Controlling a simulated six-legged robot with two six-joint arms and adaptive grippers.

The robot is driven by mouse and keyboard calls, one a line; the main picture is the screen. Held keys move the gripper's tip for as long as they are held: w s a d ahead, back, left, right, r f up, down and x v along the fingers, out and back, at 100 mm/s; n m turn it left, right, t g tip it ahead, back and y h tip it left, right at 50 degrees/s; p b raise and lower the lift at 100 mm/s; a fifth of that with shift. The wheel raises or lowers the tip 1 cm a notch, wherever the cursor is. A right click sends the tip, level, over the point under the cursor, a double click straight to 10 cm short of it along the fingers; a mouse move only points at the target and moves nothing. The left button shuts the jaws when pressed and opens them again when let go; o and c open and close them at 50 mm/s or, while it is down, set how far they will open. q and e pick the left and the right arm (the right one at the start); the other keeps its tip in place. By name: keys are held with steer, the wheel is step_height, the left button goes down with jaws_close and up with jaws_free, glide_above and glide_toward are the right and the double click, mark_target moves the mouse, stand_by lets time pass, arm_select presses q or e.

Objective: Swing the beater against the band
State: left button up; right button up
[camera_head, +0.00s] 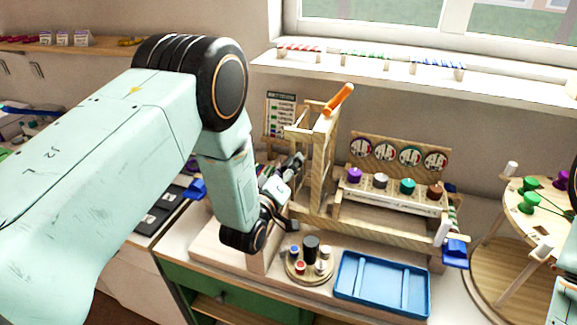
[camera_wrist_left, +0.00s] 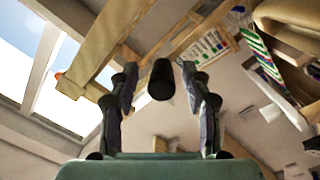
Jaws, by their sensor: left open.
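My left gripper (camera_head: 294,165) is in front of the upright wooden frame (camera_head: 322,165) of the bead-board stand. In the left wrist view its two fingers (camera_wrist_left: 160,72) stand apart, with a dark round-ended bar (camera_wrist_left: 161,80) between them. I cannot tell whether they touch it. The bar may be the beater's handle. A wooden frame beam (camera_wrist_left: 95,62) runs past on the left of that view. I cannot pick out the band for certain; my gripper and the frame hide part of the stand. My right gripper is not in view.
A rack with coloured knobs (camera_head: 407,186) stands right of the frame. In front are a blue tray (camera_head: 381,285) and a round board with pegs (camera_head: 311,270). A round wooden stand (camera_head: 525,205) is at the right. A window sill (camera_head: 420,75) runs behind.

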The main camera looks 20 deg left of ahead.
arm_select(q)
steer(key=shift+s+a+r, duration=0.1)
steer(key=shift+s+a, duration=0.1)
steer(key=shift+a, duration=0.05)
steer(key=shift+w+d, duration=0.25)
steer(key=c, duration=0.6)
steer(key=shift+a, duration=0.15)
jaws_close()
